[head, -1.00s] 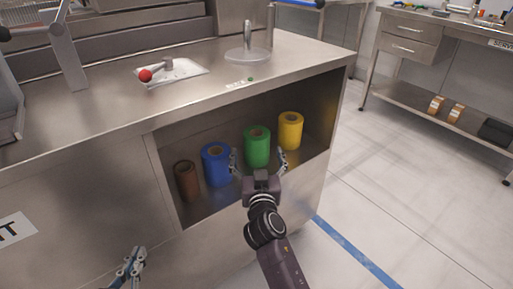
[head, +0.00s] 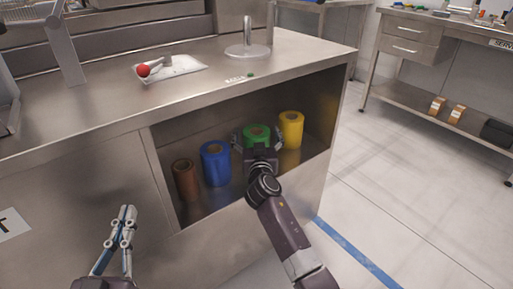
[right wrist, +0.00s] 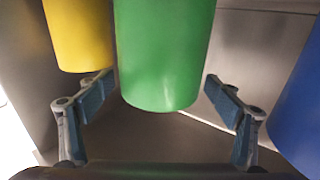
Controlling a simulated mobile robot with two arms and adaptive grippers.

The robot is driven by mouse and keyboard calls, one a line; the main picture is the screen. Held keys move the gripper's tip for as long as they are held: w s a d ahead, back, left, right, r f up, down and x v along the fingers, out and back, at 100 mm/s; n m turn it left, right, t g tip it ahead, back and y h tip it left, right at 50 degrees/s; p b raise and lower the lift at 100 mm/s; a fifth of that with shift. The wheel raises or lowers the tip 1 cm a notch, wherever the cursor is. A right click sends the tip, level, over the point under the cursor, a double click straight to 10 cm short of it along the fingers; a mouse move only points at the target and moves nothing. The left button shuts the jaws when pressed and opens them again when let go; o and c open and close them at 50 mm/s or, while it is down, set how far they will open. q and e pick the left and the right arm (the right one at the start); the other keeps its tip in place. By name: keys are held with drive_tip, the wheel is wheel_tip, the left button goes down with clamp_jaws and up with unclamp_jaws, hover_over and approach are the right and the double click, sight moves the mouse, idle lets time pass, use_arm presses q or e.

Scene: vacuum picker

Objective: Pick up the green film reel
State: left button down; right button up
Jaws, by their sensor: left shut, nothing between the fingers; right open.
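The green film reel (head: 256,132) stands in the open recess of the steel cabinet, between the blue and yellow reels. In the right wrist view the green reel (right wrist: 163,55) fills the upper middle. My right gripper (head: 262,143) is at the green reel, its body hiding the reel's lower part in the head view. In the right wrist view my right gripper (right wrist: 162,85) is open, with one finger on each side of the green reel and gaps visible. My left gripper (head: 127,210) is shut and empty, in front of the cabinet at lower left.
The blue reel (head: 215,163) and brown reel (head: 186,181) stand left of the green one; the yellow reel (head: 291,129) stands close on its right. The cabinet top (head: 200,95) overhangs the recess. Open floor (head: 410,200) lies to the right.

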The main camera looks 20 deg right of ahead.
drive_tip(key=shift+w, duration=0.2)
drive_tip(key=shift+c, duration=0.4)
drive_tip(key=c, duration=2)
drive_tip(key=shift+r, duration=0.1)
drive_tip(key=shift+c, duration=0.5)
drive_tip(key=shift+r, duration=0.15)
